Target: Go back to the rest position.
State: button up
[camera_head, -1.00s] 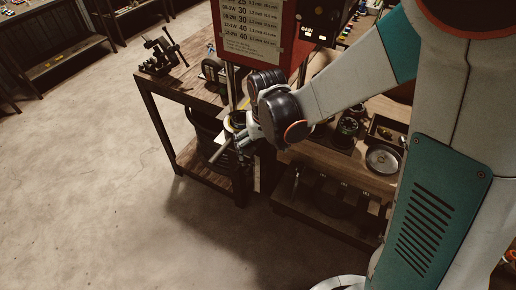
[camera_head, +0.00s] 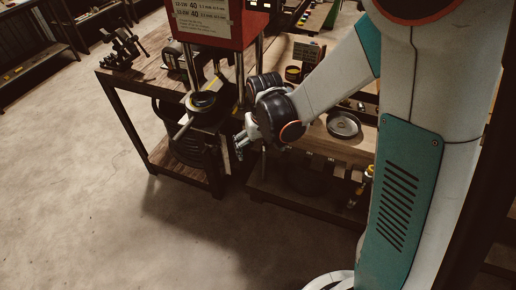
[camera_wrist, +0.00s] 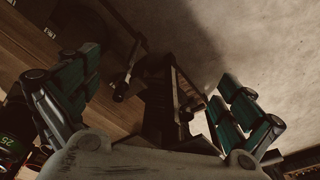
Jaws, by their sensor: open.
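My gripper (camera_head: 240,142) is at the end of my bent arm, in front of the workbench and just right of the hose crimper. In the wrist view its two fingers, with dark green pads, stand wide apart (camera_wrist: 155,95) and nothing is between them. The gripper looks apart from the crimper, though the gap is hard to judge.
The crimper's wooden bench (camera_head: 150,72) carries a black vise-like tool (camera_head: 122,45). A second bench (camera_head: 290,120) at right holds a round metal dish (camera_head: 343,124). A shelf unit (camera_head: 25,55) stands at far left. The concrete floor (camera_head: 80,200) in front is open.

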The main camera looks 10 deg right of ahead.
jog(key=shift+d, duration=0.1)
dwell(0.3)
jog(key=s+d+r+t+b, duration=0.3)
jog(key=s+r, duration=0.3)
jog(key=s, duration=0.2)
jog(key=s+d+r+t+b, duration=0.2)
jog(key=s+d+r+b, duration=0.1)
jog(key=s+r, duration=0.3)
jog(key=shift+s+r+m+t, duration=0.2)
jog(key=shift+s+m+t, duration=0.15)
jog(key=shift+s, duration=0.9)
